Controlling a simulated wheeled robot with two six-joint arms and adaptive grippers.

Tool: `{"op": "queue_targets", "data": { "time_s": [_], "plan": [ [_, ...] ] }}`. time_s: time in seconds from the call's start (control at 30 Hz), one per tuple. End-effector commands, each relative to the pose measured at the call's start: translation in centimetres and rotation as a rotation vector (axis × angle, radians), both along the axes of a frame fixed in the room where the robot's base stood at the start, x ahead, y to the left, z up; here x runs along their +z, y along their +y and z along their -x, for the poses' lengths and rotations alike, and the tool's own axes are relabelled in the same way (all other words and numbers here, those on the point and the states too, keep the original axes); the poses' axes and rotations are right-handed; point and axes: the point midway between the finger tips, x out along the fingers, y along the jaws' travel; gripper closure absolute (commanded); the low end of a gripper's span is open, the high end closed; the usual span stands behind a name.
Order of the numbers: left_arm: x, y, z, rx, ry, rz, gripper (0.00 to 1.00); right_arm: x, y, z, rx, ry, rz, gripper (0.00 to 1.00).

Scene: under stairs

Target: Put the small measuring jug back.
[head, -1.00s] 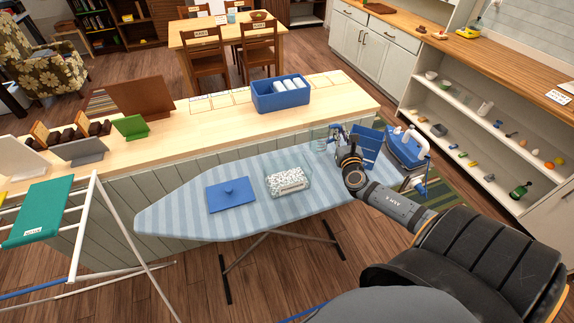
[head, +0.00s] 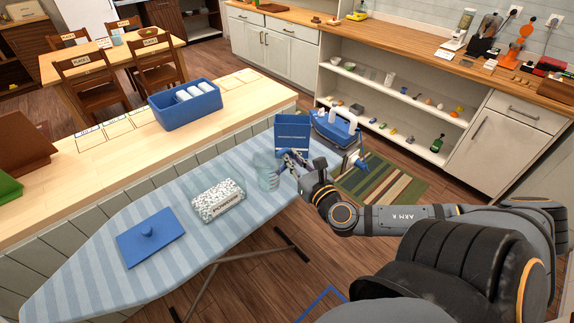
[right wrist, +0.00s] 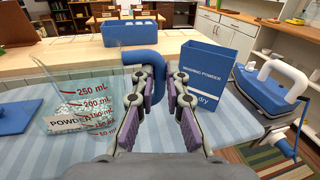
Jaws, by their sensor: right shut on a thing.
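The measuring jug (right wrist: 88,98) is clear, with red marks up to 250 mL and a blue handle (right wrist: 143,58). In the head view the jug (head: 267,174) is by the far side of the ironing board, between a clear powder container (head: 217,199) and a blue washing powder box (head: 291,136). My right gripper (right wrist: 165,88) is shut on the jug's handle; it also shows in the head view (head: 290,162). The jug looks upright. I cannot tell whether its base touches the board. My left gripper is out of view.
A blue lid (head: 150,245) lies on the ironing board (head: 90,280). A blue-and-white iron (head: 335,127) stands at its right end. The wooden counter (head: 130,150) behind holds a blue bin (head: 185,105) and marked squares. Shelves (head: 400,100) hold small items.

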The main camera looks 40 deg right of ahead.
Motion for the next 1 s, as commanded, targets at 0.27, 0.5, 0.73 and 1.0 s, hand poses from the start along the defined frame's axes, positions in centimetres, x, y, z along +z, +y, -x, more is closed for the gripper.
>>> {"op": "queue_targets", "data": {
  "time_s": [0.27, 0.5, 0.73, 1.0],
  "plan": [
    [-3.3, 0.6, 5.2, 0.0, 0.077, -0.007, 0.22, -2.4, -2.6, -3.7, -0.006, -0.008, 0.0, 1.0],
    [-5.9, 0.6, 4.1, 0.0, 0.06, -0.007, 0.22, -6.2, -6.1, -8.9, -0.009, -0.006, -0.009, 1.0],
    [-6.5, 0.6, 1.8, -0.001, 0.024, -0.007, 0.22, -9.1, -7.5, -11.1, -0.003, -0.003, -0.002, 1.0],
    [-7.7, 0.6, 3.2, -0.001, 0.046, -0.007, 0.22, -11.2, -7.9, -11.7, -0.003, 0.0, -0.003, 1.0]
  ]
}}
